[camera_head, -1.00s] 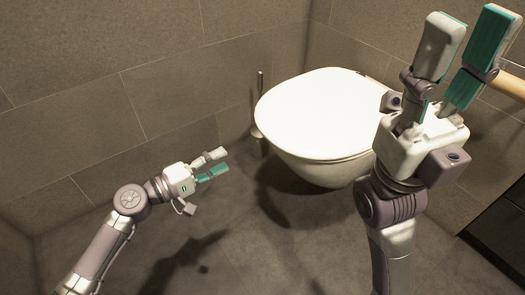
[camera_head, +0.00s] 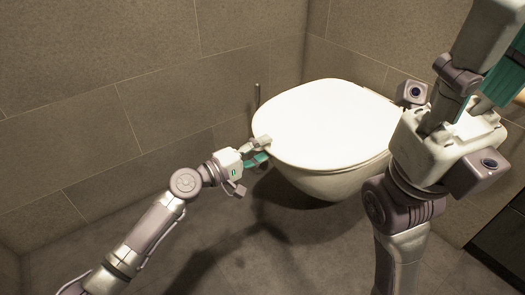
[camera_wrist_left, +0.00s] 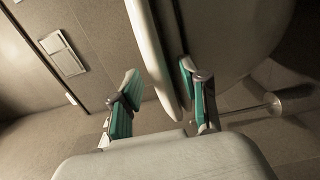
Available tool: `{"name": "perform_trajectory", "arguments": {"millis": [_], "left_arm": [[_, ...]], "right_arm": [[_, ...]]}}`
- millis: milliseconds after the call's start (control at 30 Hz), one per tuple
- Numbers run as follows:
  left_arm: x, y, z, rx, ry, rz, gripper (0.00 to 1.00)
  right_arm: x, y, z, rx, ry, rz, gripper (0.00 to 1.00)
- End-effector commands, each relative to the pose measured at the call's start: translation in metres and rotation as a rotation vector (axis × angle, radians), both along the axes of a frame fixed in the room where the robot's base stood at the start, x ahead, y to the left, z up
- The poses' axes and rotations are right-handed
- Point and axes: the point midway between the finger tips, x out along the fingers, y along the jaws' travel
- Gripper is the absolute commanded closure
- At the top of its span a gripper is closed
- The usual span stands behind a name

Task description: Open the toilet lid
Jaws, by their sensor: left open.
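The white toilet (camera_head: 325,185) hangs on the back wall with its lid (camera_head: 325,115) down flat. My left gripper (camera_head: 266,151) is open at the lid's left edge in the head view. In the left wrist view, the gripper's fingers (camera_wrist_left: 160,86) are apart, and the pale edge of the lid (camera_wrist_left: 152,50) runs into the space between them. The right-hand finger overlaps the toilet's rounded side (camera_wrist_left: 222,45) there; I cannot tell whether it touches. My right gripper (camera_head: 487,62) is raised at the upper right, fingers apart, fingertips cut off by the frame.
A toilet brush handle (camera_head: 257,94) stands left of the toilet; the brush shows larger in the left wrist view (camera_wrist_left: 272,106). Tiled walls close off the back and left. A dark cabinet (camera_head: 503,235) is at the lower right. The floor in front is clear.

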Motion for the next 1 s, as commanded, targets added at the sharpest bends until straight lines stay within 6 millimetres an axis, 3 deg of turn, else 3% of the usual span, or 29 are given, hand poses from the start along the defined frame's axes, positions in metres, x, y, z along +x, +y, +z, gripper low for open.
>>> {"name": "perform_trajectory", "arguments": {"millis": [300,500,600,1000], "left_arm": [[0.0017,-0.0022,-0.0001,-0.001,0.001,0.001,0.55],[0.0015,-0.002,-0.0001,-0.001,0.001,0.0,0.88],[0.0015,-0.002,-0.0002,0.0,0.001,0.0,1.0],[0.0015,-0.0019,0.0015,0.002,0.003,0.0,1.0]], "right_arm": [[-0.0014,-0.0001,0.0009,0.001,-0.005,0.001,0.6],[-0.0014,-0.0004,0.001,0.003,-0.005,0.001,0.6],[-0.0014,-0.0004,0.001,0.003,-0.005,0.001,0.6],[-0.0016,-0.0006,0.0034,0.004,-0.007,0.001,0.6]]}}
